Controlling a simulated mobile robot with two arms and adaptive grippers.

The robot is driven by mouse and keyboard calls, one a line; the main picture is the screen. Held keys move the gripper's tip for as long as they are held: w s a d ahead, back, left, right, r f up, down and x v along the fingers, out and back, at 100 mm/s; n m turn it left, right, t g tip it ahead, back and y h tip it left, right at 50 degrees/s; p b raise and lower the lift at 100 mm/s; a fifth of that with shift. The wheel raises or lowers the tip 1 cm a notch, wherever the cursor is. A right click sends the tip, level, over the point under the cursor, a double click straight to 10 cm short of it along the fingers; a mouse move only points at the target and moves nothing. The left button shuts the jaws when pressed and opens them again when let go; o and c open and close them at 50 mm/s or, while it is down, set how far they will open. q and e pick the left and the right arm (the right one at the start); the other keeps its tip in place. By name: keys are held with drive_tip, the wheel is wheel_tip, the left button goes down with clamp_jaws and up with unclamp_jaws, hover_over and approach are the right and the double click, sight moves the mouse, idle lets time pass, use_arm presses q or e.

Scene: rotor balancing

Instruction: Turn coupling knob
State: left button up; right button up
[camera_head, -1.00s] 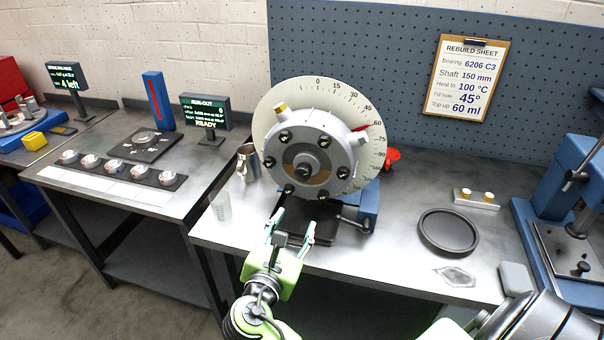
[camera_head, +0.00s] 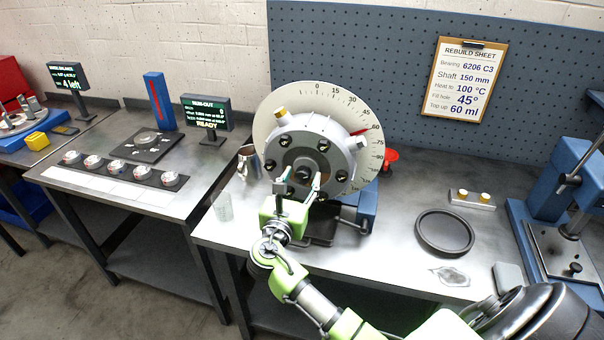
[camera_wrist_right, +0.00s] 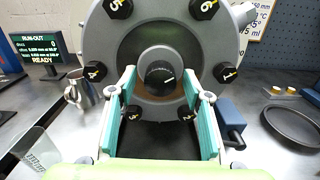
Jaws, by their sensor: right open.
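The coupling knob (camera_head: 305,173) is a small black knob at the centre of the grey round housing (camera_head: 322,128). My right gripper (camera_head: 300,185) is open in front of the housing's lower half. In the wrist view its two teal fingers (camera_wrist_right: 162,90) stand to the left and right of the knob, apart from it. Whether the fingertips reach the knob's depth is hard to tell. My left gripper is not in view.
A dial plate (camera_head: 368,105) with degree marks stands behind the housing. A metal jug (camera_head: 248,163) and a clear beaker (camera_head: 223,207) stand to the left. A black round tray (camera_head: 445,232) lies to the right on the bench. A blue press (camera_head: 570,190) stands far right.

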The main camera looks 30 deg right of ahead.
drive_tip(key=shift+w+d, duration=0.3)
drive_tip(key=shift+d, duration=0.1)
drive_tip(key=c, duration=1.1)
drive_tip(key=m+b, duration=0.1)
drive_tip(key=m, duration=0.2)
drive_tip(key=shift+f+b, duration=0.1)
drive_tip(key=shift+b, duration=0.2)
drive_tip(key=shift+m+b, duration=0.6)
drive_tip(key=shift+m, duration=0.8)
